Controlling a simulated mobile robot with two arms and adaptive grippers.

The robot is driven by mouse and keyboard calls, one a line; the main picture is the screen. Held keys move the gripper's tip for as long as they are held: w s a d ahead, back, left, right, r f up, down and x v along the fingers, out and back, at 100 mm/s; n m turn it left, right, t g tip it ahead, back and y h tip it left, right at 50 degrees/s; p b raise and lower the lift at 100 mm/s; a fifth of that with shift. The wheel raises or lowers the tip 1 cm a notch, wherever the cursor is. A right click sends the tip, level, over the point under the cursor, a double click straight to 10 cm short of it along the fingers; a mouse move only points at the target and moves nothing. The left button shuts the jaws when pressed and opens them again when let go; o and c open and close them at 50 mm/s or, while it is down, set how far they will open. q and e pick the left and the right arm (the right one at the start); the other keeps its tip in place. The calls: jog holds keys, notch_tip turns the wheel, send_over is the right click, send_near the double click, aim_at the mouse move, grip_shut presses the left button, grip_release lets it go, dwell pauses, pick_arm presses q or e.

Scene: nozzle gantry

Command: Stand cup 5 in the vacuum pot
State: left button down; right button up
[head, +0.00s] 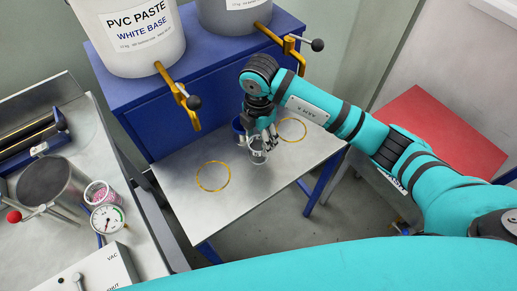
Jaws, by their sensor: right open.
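A small clear or grey cup (258,157) stands on the steel table under my right gripper (264,137). The gripper is open, with its fingers close above or around the cup's rim; I cannot tell if they touch it. No number is readable on either cup, so I cannot tell which is cup 5. The vacuum pot (60,205) looks like the steel cylinder on the left bench, beside a round pressure gauge (107,219). My left gripper is not in view.
Two yellow rings (213,190) mark the steel table (180,170), the second (305,129) near the gripper. Two paste buckets (135,45) with yellow-handled valves stand on a blue cabinet behind. A container of pink bits (100,193) and a VAC box (97,270) are on the left bench.

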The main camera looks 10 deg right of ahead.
aim_at(258, 148)
notch_tip(258, 148, down, 5)
jog(key=shift+s+a+r+p, duration=0.1)
jog(key=shift+s+p, duration=0.05)
jog(key=shift+p, duration=0.4)
jog(key=c, duration=1)
jog(key=shift+r, duration=0.1)
